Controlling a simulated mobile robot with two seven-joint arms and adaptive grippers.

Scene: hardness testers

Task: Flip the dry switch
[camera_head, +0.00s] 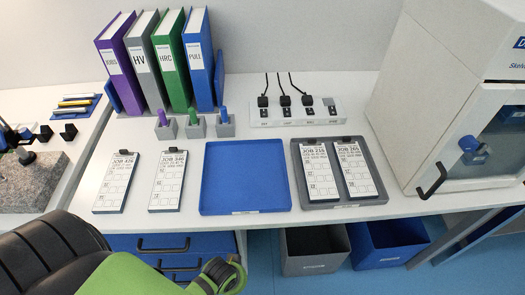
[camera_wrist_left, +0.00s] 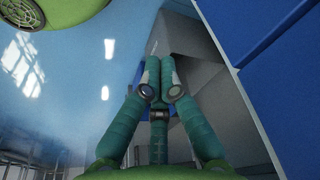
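No switch is readably marked "dry". A white power strip (camera_head: 292,116) lies at the back of the table, with several small labels along its front too small to read. Three black plugs (camera_head: 285,100) stand in it, and a grey square part (camera_head: 333,111), perhaps a switch, sits at its right end. A green and black part of my left arm (camera_head: 225,273) shows low in the head view, below the table's front edge and far from the strip. In the left wrist view my left gripper's teal fingers (camera_wrist_left: 160,82) converge with tips close together and nothing visible between them. My right gripper is not in view.
A blue tray (camera_head: 245,178) and a grey tray (camera_head: 384,197) with two job cards lie mid-table. Two more cards (camera_head: 118,182) lie left. Binders (camera_head: 170,65) and small holders (camera_head: 196,127) stand behind. A white cabinet (camera_head: 445,45) stands right. Bins (camera_head: 318,262) sit below.

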